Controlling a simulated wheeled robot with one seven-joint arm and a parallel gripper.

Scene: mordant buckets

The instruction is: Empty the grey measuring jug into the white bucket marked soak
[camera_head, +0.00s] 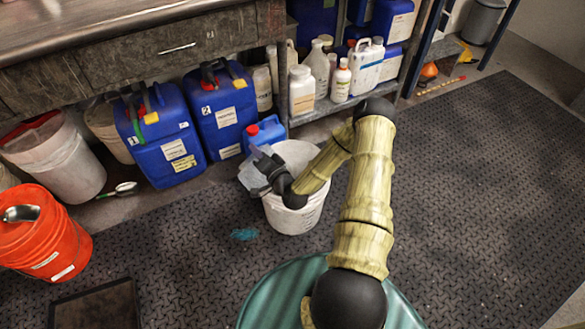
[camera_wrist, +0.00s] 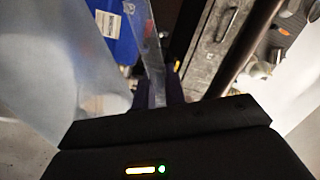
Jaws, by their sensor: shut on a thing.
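The grey measuring jug (camera_head: 250,180) is pale and translucent. In the head view it is at the left side of the white bucket's rim, partly hidden by my gripper. My gripper (camera_head: 266,166) is shut on it. In the wrist view the jug's pale wall (camera_wrist: 60,60) fills the left, and a clear strip, seemingly its handle (camera_wrist: 148,40), runs between my fingers (camera_wrist: 160,90). The wrist view is strongly rolled, so the jug looks tilted. Its contents cannot be seen. The white bucket (camera_head: 293,218) stands upright on the mat; its label is too small to read.
Blue canisters (camera_head: 165,145) and a small blue can (camera_head: 264,135) stand behind the bucket. An orange bucket (camera_head: 45,240) with a scoop and another white bucket (camera_head: 65,165) are at left. White bottles (camera_head: 302,90) fill the low shelf. The mat (camera_head: 480,190) is clear at right.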

